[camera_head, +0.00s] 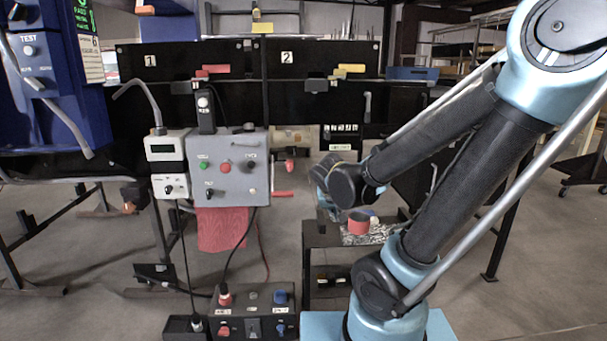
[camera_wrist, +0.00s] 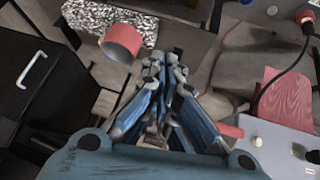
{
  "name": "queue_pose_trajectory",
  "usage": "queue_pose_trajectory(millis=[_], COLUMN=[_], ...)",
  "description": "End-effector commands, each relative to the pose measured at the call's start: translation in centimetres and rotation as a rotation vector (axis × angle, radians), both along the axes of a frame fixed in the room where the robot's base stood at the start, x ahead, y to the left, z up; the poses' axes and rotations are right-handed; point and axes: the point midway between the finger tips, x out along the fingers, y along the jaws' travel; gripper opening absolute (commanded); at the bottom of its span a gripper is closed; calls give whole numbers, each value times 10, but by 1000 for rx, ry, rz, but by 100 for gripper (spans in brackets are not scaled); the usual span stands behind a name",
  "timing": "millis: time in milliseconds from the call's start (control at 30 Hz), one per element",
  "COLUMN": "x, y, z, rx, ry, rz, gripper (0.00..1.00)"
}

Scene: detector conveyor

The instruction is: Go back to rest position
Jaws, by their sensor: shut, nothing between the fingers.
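My gripper (camera_wrist: 165,66) shows in the wrist view with its blue fingers drawn together and nothing between them. It points down over a small dark stand. A red cylinder (camera_wrist: 120,42) stands just left of the fingertips, apart from them, beside a speckled grey patch (camera_wrist: 100,20). In the head view my arm is extended forward and bent down at the wrist. The red cylinder (camera_head: 358,226) is below my wrist there, on the stand (camera_head: 322,236). The fingers are mostly hidden behind my wrist in the head view.
A grey control box (camera_head: 237,190) with buttons and a red cloth (camera_head: 221,230) hang left of my arm. A black cabinet with a handle (camera_wrist: 32,70) is at left in the wrist view. A lower button box (camera_head: 253,312) stands in front. Floor is open at right.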

Motion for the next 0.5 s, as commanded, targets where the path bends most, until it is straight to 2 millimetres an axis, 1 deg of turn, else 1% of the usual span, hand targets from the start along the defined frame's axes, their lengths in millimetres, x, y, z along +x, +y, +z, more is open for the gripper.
queue_pose_trajectory(millis=[33, 200, 333, 500], x=[-9, -41, -68, -104], y=[-14, -47, -66, -82], z=[-1, -6, -10, -15], rx=[-2, 2, 19, 59], ry=[29, 138, 215, 305], rz=[-14, -28, -29, -19], gripper=[0, 0, 0, 0])
